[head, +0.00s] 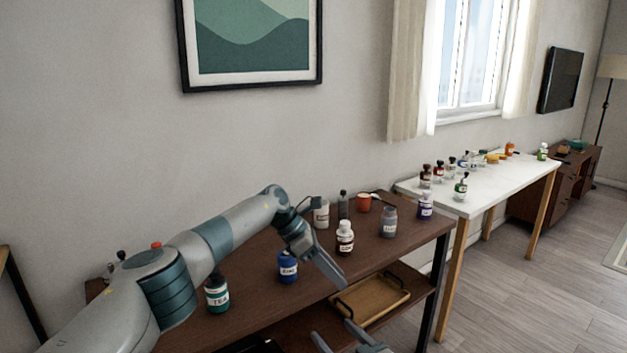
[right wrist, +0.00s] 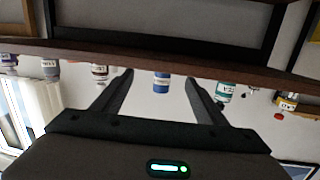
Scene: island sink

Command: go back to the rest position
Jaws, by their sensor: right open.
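My left arm comes in from the left over the dark brown table, and its gripper (head: 328,268) hangs over the table's front part, near a white bottle with a dark label (head: 345,240). Whether its jaws are apart is unclear, and I see nothing held. My right gripper (head: 340,342) shows only in part at the bottom edge of the head view. In the right wrist view my right gripper (right wrist: 160,84) is open and empty. That view is upside down, and a blue bottle (right wrist: 161,82) appears between the fingers, beyond them on the table.
The brown table (head: 300,292) holds several bottles, including a blue one (head: 288,267), a teal one (head: 217,292) and an orange cup (head: 364,203). A wooden tray (head: 372,298) lies on its lower shelf. A white table (head: 490,184) with small bottles stands right. Floor at right is clear.

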